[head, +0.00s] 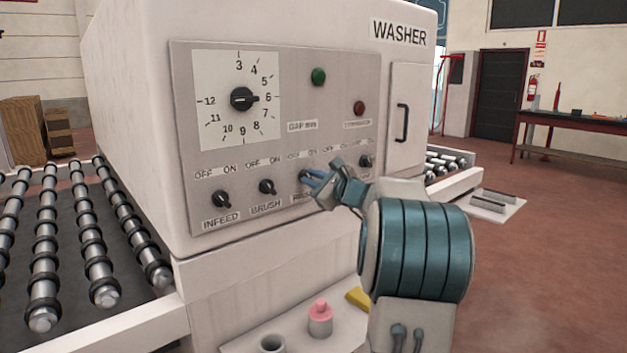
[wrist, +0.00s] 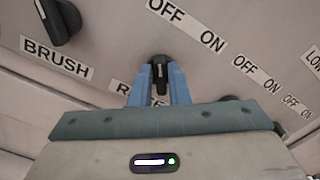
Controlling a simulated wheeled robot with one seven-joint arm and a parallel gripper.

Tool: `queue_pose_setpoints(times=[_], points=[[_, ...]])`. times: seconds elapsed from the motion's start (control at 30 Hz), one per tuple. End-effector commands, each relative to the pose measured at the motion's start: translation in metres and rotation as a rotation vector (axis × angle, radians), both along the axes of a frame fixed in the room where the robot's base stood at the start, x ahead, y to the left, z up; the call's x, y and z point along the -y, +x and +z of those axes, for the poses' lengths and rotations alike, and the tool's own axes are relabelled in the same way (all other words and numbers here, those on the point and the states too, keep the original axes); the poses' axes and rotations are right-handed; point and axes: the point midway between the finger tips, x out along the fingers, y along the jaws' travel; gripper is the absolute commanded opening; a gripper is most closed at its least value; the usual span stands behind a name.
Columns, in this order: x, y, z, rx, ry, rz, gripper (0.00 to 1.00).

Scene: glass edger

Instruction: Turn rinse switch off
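The rinse switch is a small black rotary knob (wrist: 160,72) in the wrist view, third in the panel's lower row. Its handle runs nearly upright in that view, beneath the slanted OFF and ON labels (wrist: 185,24). I cannot tell its setting for certain. My gripper (head: 308,180) reaches the panel from the right in the head view and hides most of this knob and its label. In the wrist view its two blue fingers (wrist: 160,80) stand close on either side of the handle, with little or no gap. The RINSE label (wrist: 128,88) is partly covered by a finger.
The infeed knob (head: 221,200) and brush knob (head: 267,187) sit to the left, another knob (head: 366,161) to the right. Above are the gap dial (head: 243,98), a green button (head: 319,76) and a red button (head: 359,108). A ledge below holds a pink-topped item (head: 320,315).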

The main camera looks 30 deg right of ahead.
Motion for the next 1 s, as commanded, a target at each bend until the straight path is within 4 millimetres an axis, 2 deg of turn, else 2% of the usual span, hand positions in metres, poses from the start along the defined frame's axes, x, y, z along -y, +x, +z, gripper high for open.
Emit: queue_pose_setpoints(times=[0.33, 0.47, 0.57, 0.9, 1.0], points=[[0.000, -0.001, 0.000, 0.000, 0.002, -0.001, 0.33], [0.001, -0.010, 0.000, 0.000, 0.001, -0.001, 0.33], [0.004, -0.026, 0.000, 0.000, 0.001, -0.002, 0.33], [0.014, -0.102, 0.000, 0.001, 0.000, -0.003, 0.33], [0.016, -0.118, 0.000, 0.001, 0.001, -0.002, 0.33]])
